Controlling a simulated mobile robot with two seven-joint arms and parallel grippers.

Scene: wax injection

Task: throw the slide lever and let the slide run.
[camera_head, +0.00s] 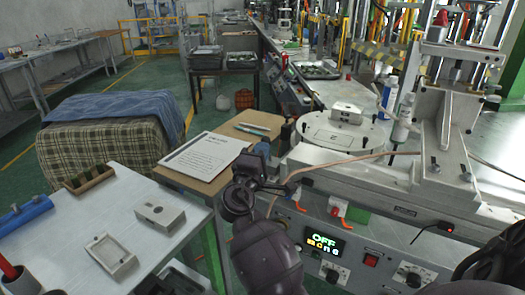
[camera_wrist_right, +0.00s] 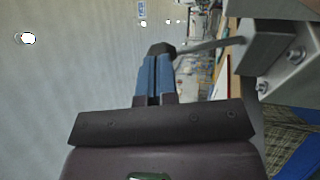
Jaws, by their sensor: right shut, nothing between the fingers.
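The slide lever, a thin metal rod (camera_wrist_right: 212,44) with a dark knob (camera_wrist_right: 161,49), shows in the right wrist view. Its rod comes out of a grey metal block (camera_wrist_right: 268,48) at the right. My right gripper (camera_wrist_right: 155,72) has blue fingers closed together with nothing between them. The knob lies right at or just beyond the fingertips; I cannot tell whether they touch. In the head view my right gripper (camera_head: 262,150) is beside the left end of the machine's slide (camera_head: 340,165), where the arm hides much of the lever. My left gripper is out of view.
A control panel below the slide has a lit display (camera_head: 325,243) reading OFF on its upper line. A round plate (camera_head: 341,131) sits behind the slide's left part. A brown board with a paper sheet (camera_head: 204,155) and a grey side table (camera_head: 150,250) with mould parts are at left.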

